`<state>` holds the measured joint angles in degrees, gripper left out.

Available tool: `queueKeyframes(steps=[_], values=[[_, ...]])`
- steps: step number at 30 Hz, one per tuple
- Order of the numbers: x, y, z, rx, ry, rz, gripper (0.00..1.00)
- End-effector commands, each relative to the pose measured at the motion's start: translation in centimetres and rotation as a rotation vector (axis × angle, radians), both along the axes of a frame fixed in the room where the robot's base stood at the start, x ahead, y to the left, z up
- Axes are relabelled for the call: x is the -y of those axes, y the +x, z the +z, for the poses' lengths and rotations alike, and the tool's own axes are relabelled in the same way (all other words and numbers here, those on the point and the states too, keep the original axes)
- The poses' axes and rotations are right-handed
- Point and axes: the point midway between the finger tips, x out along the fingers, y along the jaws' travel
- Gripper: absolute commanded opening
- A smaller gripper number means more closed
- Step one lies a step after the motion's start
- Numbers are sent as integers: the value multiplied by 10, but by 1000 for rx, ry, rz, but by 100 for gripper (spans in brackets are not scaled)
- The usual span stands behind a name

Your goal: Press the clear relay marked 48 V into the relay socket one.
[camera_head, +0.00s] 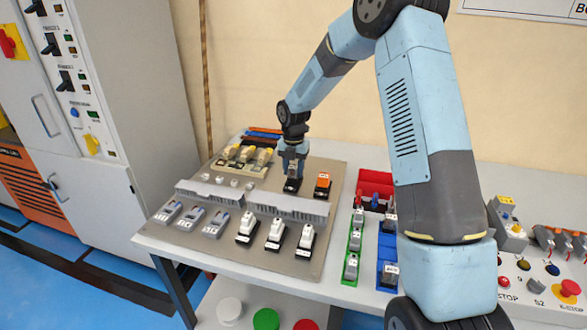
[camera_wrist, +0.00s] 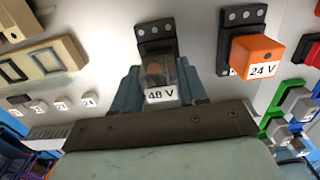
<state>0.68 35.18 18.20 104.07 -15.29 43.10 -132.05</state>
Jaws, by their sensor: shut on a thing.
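The clear relay marked 48 V (camera_wrist: 160,76) is between the two blue fingers of my gripper (camera_wrist: 161,92), which is shut on it. Its label faces the wrist camera. A black relay socket (camera_wrist: 156,29) shows just beyond the relay, in line with it. I cannot tell whether the relay is fully seated in it, or whether this is socket one.
An orange relay marked 24 V (camera_wrist: 258,57) stands in a black socket just right of my gripper. A grey slotted duct (camera_head: 287,206) lies in front.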

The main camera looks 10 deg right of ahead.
Motion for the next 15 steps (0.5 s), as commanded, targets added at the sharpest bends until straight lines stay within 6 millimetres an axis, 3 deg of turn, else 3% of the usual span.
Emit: queueKeyframes(steps=[15], values=[[0, 0, -11, -1, -1, 0, 0]])
